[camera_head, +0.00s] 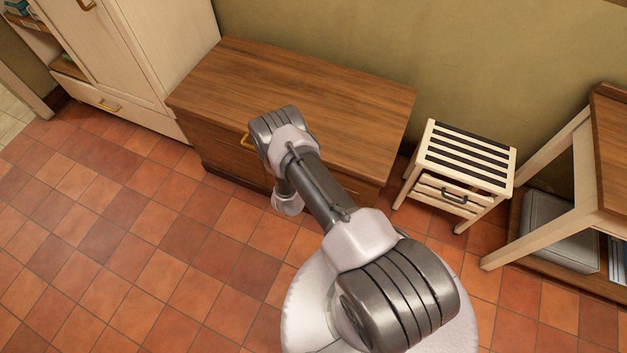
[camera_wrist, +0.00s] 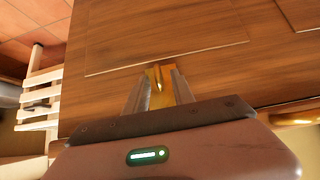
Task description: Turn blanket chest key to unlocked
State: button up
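The blanket chest (camera_head: 330,95) is a low brown wooden box with its lid down, standing against the wall in the head view. In the wrist view, its panelled wooden front (camera_wrist: 200,30) fills much of the picture. A small brass key (camera_wrist: 158,77) stands out from a brass plate on that front. My gripper (camera_wrist: 161,82) is at the chest front, its two fingers apart on either side of the key. A gap shows between the key and the fingers, though contact deeper in is hard to tell. The head view hides my gripper behind my arm.
A brass handle shows on the chest (camera_head: 247,141), and again at the wrist view's lower right (camera_wrist: 295,119). A slatted white stool (camera_head: 465,155) stands right of the chest. A cream wardrobe (camera_head: 150,45) stands left. Tiled floor in front is clear.

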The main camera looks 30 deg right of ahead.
jog(key=p+v, duration=0.7)
jog(key=v, duration=1)
jog(key=shift+s+a+r, duration=0.1)
jog(key=shift+s+a, duration=0.05)
